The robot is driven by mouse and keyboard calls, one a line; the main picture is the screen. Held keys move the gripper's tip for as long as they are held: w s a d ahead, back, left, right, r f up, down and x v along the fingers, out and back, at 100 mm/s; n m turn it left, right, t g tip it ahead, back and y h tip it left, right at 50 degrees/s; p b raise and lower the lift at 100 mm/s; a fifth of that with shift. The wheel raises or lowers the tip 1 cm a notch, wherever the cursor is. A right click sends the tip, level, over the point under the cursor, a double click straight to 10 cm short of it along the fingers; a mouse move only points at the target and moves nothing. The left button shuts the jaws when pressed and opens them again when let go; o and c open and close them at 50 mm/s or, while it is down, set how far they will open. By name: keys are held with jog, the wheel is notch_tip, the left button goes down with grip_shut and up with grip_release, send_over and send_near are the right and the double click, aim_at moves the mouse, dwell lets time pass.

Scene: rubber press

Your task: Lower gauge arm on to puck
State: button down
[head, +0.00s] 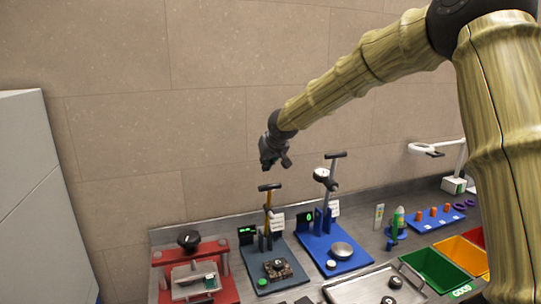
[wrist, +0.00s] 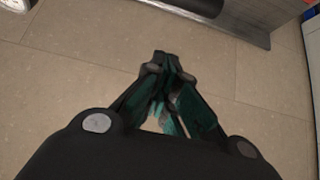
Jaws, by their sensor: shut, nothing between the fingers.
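A dial gauge (head: 321,174) sits high on a stand with a black T-handle (head: 336,155), on a blue base (head: 348,265). A round silver piece (head: 341,249) and a small pale disc (head: 331,264) lie on that base, well below the dial; I cannot tell which is the puck. My gripper is apart from all of these.
Left of the blue base is a dark base (head: 285,283) with a yellow post and black handle (head: 269,187). Further left is a red press (head: 190,270). At right are a green bin (head: 432,268), a yellow bin (head: 462,255) and a magnifier lamp (head: 424,148).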

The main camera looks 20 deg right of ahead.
jog(key=f, duration=0.1)
jog(key=f+p, duration=0.1)
jog(key=s+f+p, duration=0.1)
jog(key=f, duration=0.1)
jog(key=shift+d, duration=0.3)
jog(key=shift+a+f, duration=0.1)
jog(key=shift+f, duration=0.1)
